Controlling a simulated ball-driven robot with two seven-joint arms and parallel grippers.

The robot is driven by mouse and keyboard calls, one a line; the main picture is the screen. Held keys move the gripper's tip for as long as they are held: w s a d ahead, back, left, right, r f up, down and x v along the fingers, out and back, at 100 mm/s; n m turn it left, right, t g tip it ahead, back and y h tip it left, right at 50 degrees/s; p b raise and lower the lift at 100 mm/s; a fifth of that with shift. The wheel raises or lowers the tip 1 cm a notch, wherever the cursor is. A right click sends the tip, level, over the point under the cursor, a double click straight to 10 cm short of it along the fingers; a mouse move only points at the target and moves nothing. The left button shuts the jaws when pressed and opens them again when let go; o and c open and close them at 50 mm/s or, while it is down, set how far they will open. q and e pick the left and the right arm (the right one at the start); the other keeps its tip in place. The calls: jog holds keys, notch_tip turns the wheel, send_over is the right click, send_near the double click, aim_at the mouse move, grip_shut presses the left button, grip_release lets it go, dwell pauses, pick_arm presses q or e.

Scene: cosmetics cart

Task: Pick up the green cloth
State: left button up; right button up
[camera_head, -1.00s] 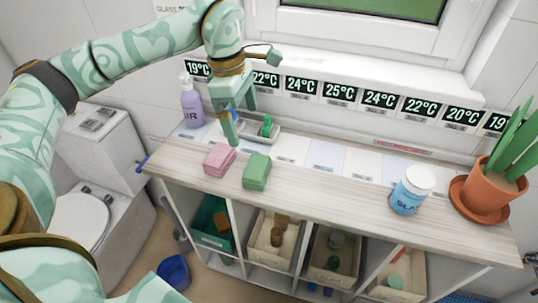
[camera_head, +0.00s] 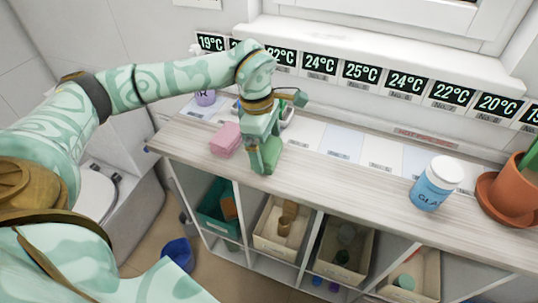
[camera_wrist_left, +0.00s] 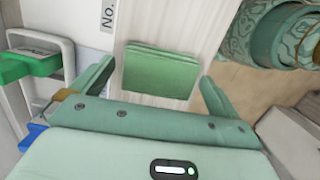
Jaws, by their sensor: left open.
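The green cloth (camera_head: 266,155) is a folded block on the wooden cart top, just right of the pink cloth (camera_head: 226,140). My left gripper (camera_head: 262,150) is over the green cloth and hides part of it in the head view. In the left wrist view the green cloth (camera_wrist_left: 160,72) lies between the spread fingers of the left gripper (camera_wrist_left: 155,88), which is open and holds nothing. Whether the fingers touch the cloth I cannot tell. My right gripper does not show.
A blue jar (camera_head: 436,184) with a white lid and a potted plant (camera_head: 510,193) stand at the right. Bins fill the shelves below, including a beige bin (camera_head: 270,243).

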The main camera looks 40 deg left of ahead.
pick_arm(q)
notch_tip(320, 180, down, 2)
jog(key=shift+w+d, duration=0.1)
jog(key=shift+r, duration=0.15)
jog(key=shift+c, duration=0.7)
jog(key=c, duration=0.8)
jog(key=shift+o, duration=0.2)
